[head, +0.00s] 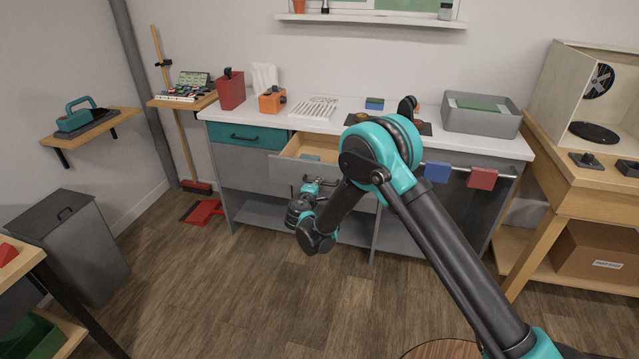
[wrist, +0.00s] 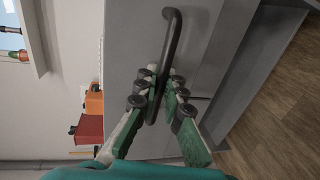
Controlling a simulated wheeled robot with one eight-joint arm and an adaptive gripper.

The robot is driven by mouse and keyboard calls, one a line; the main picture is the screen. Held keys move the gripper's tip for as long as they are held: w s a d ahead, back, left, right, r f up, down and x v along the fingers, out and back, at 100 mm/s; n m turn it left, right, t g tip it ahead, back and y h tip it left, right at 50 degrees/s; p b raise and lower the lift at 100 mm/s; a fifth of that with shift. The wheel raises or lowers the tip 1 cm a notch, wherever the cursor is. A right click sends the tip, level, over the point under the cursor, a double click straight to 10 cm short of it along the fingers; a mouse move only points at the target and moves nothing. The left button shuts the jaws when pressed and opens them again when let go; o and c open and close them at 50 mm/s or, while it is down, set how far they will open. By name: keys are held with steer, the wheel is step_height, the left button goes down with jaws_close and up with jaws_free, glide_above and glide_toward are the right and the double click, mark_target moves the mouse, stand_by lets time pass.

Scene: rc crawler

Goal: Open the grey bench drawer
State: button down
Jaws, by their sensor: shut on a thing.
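The grey bench drawer (head: 285,173) stands partly pulled out of the white-topped bench, and its wooden inside shows from above. In the wrist view its grey front (wrist: 220,30) fills much of the picture, with a dark bar handle (wrist: 172,45) across it. My gripper (wrist: 160,88) is shut on this handle, one green-padded finger on each side of it. In the head view my gripper (head: 313,184) is at the drawer's front, and my arm hides the drawer's right part.
A closed teal drawer (head: 235,135) is left of the grey one. The bench top (head: 345,122) holds a red container (head: 231,92), an orange box (head: 271,101) and a grey bin (head: 481,117). Blue and red cloths hang at right. The floor (head: 260,285) in front is clear.

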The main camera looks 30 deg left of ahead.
steer(key=c, duration=1.9)
jaws_free()
steer(key=shift+s, duration=0.1)
steer(key=v, duration=1.1)
steer(key=shift+s, duration=0.3)
steer(key=shift+r, duration=0.1)
